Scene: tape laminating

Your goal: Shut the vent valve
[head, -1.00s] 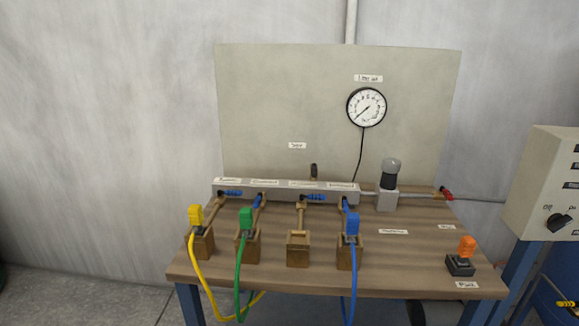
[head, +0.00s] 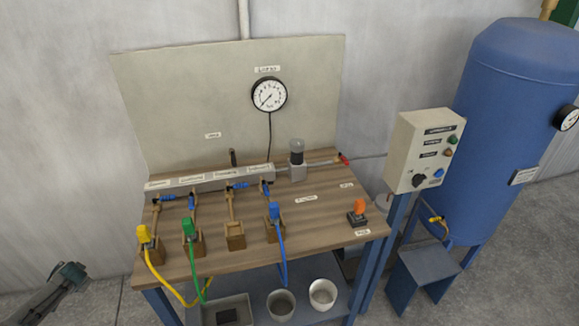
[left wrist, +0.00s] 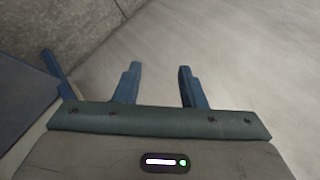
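The manifold bar (head: 208,178) lies along the back of the wooden bench. It has several blue-handled valves; one blue handle (head: 238,186) lies sideways and another (head: 265,189) points toward the front. A dark upright handle (head: 232,157) stands behind the bar, near a small panel label (head: 213,135). A red-handled valve (head: 343,159) is on the pipe at the right end. The labels are too small to read, so I cannot tell which is the vent valve. My left gripper (left wrist: 159,70) is open and empty, low at the left, away from the bench. My right gripper is out of view.
Yellow (head: 144,231), green (head: 188,226) and blue (head: 274,211) hose connectors sit in wooden holders. An orange switch (head: 359,207) is at the right front. A gauge (head: 269,95) hangs on the panel. A control box (head: 425,150) and blue tank (head: 500,130) stand right. Left floor is clear.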

